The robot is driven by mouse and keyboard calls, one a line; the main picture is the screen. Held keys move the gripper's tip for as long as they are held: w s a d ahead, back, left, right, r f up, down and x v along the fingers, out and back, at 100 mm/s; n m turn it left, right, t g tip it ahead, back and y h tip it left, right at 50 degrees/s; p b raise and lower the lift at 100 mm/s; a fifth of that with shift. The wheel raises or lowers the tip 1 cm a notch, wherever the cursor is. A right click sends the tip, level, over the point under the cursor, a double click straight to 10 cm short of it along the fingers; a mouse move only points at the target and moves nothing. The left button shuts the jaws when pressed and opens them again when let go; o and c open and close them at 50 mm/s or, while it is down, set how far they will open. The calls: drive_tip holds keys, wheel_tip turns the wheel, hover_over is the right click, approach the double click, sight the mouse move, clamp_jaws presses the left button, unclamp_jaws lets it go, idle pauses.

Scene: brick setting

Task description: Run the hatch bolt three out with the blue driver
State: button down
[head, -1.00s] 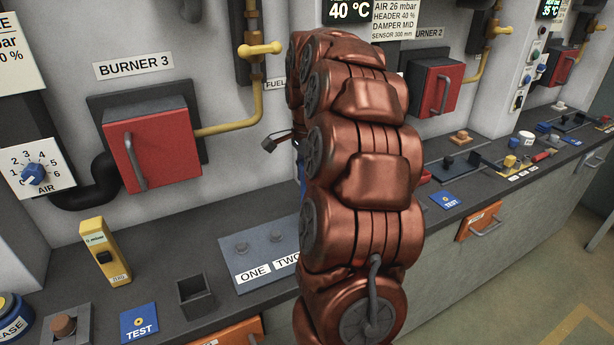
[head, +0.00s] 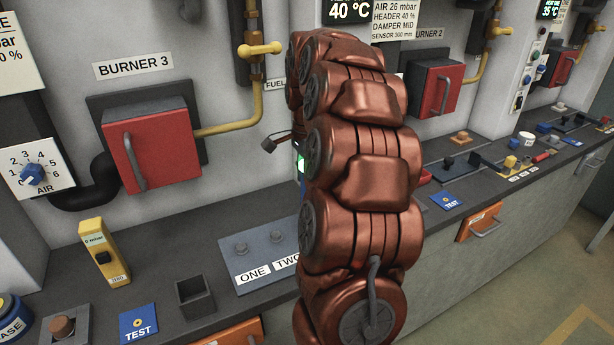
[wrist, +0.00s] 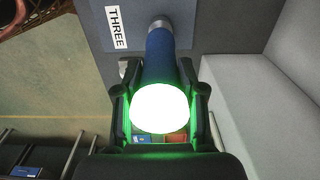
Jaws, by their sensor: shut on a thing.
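My gripper (wrist: 157,72) is shut on the blue driver (wrist: 160,50) in the wrist view. The driver's near end glows bright white with green light around it. Its far grey end meets the plate (wrist: 185,35) beside the label THREE (wrist: 117,27). I cannot tell driver tip from bolt there. In the head view, my copper arm hides the gripper and most of the driver; a green glow shows at the arm's left edge. The hatch plate (head: 268,282) shows bolt one (head: 241,248) and bolt two (head: 276,236); bolt three is hidden.
On the bench left of the plate stand an open dark square holder (head: 194,297), a yellow meter (head: 104,252) and a blue TEST card (head: 139,323). The red burner 3 box (head: 152,152) is on the wall behind.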

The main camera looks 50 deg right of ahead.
drive_tip(key=shift+a+f, duration=0.1)
drive_tip(key=shift+r+p, duration=0.7)
drive_tip(key=shift+r, duration=3.05)
